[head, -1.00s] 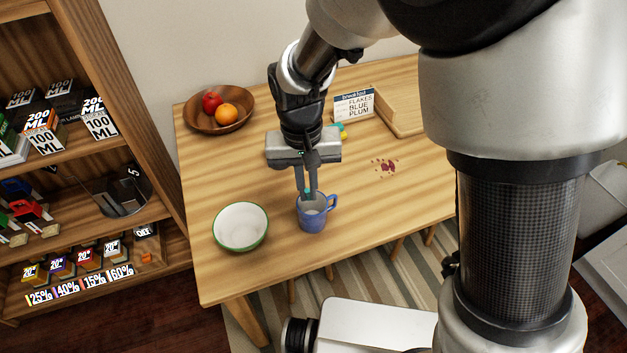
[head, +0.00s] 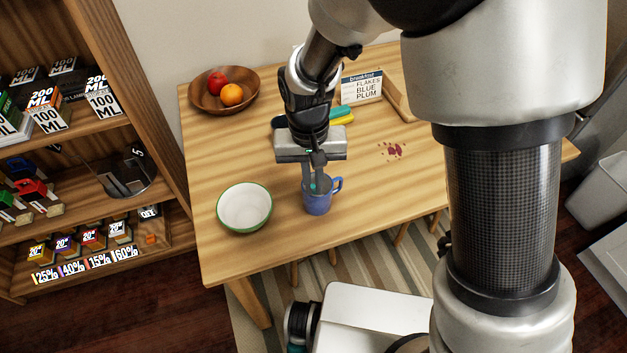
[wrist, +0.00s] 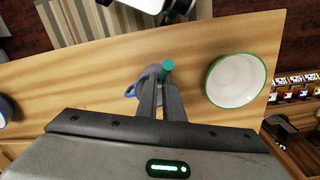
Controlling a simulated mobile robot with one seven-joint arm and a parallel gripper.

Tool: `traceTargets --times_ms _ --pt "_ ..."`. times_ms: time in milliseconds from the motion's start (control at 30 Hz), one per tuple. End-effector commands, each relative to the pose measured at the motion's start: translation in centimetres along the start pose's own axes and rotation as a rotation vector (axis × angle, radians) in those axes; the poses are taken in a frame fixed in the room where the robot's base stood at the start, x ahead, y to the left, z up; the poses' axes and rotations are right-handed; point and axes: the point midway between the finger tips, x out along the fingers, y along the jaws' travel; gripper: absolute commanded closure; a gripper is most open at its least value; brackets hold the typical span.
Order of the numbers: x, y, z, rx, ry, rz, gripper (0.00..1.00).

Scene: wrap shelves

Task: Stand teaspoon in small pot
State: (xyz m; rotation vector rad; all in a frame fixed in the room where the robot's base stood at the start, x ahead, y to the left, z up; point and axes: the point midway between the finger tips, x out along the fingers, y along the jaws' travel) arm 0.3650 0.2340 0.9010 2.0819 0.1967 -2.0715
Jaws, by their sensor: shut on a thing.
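My gripper (head: 316,187) points down at the blue mug (head: 324,204), with its fingertips at the mug's mouth. It is shut on a slim teal-ended thing, which looks like the teaspoon's handle; its teal end (wrist: 167,66) shows at the fingertips in the wrist view. The spoon's lower part is hidden, so I cannot tell whether it touches the mug's bottom. The mug stands upright with its handle to the right; in the wrist view the mug (wrist: 142,88) is partly behind the fingers. No vessel is clearly a small pot other than this mug.
A white bowl with green rim (head: 244,207) stands left of the mug. Behind are a wooden fruit bowl (head: 200,103), a breakfast sign (head: 362,88) and teal and yellow items (head: 342,115). Dark red spots (head: 392,150) lie right. A dark blue round thing (wrist: 5,110) shows at the wrist view's edge.

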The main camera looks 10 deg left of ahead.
Motion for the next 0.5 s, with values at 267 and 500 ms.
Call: traceTargets --times_ms 267,500 --pt "-0.07 -0.01 0.01 0.000 0.000 0.000 0.74" --pt "-0.93 0.00 -0.01 -0.001 0.001 -0.001 0.74"
